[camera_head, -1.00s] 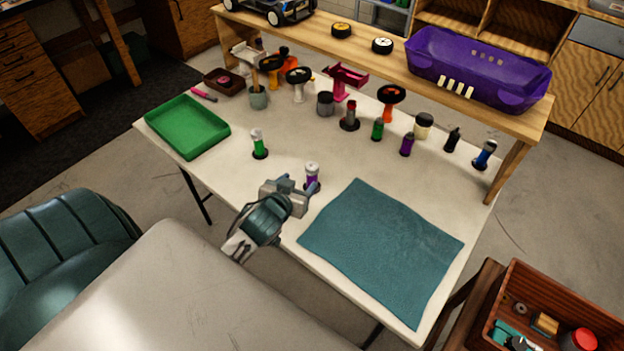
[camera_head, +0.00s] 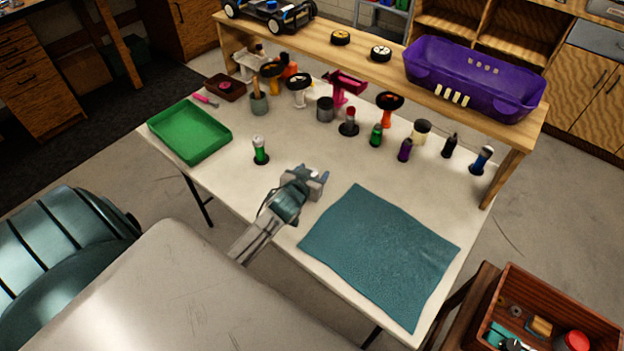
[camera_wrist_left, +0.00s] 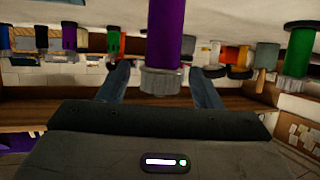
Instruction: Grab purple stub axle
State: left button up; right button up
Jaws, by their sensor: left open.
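The purple stub axle (camera_wrist_left: 166,35) has a purple shaft and a grey ribbed end. In the left wrist view, which is upside down, it stands in the middle, its grey end in line with the gap between my fingers. My left gripper (camera_wrist_left: 160,84) is open, one finger on each side of the axle, with visible gaps. In the head view my left gripper (camera_head: 318,177) is over the table left of the teal mat and hides the axle. My right gripper is not in view.
A similar green part (camera_head: 260,150) stands left of my gripper. Several bottles, including a purple one (camera_head: 404,150), stand farther back. A teal mat (camera_head: 380,255) lies to the right, a green tray (camera_head: 190,132) at the left. A wooden shelf (camera_head: 375,78) spans the back.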

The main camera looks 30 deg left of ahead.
pick_arm(q)
jog(key=shift+c, duration=0.5)
grip_shut()
